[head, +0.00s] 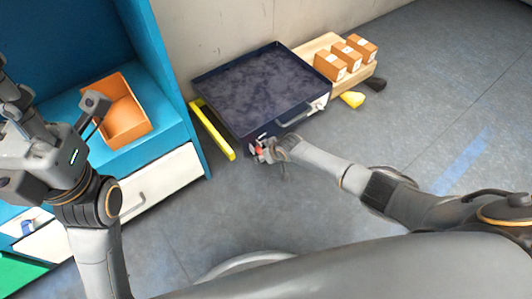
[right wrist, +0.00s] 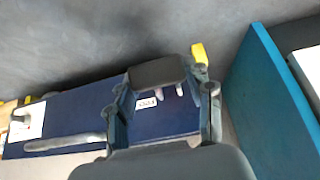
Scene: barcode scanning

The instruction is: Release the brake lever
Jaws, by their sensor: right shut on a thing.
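A dark blue cart (head: 250,86) with a flat top stands against the wall. Its front shows a metal handle (head: 296,115). The handle also appears in the right wrist view (right wrist: 65,143), beside the blue front panel (right wrist: 85,115). At the front left corner of the cart, my right gripper (head: 268,153) is shut on the brake lever, whose small red part (head: 259,151) shows beside the fingers. In the right wrist view my gripper (right wrist: 158,75) is in front of the blue panel and hides the lever.
The orange bin (head: 122,112) sits on a blue shelf unit with a white drawer (head: 160,181). A yellow bar (head: 212,130) lies left of the cart. Several small boxes (head: 347,57) stand on a wooden platform at the right. The floor in front is clear.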

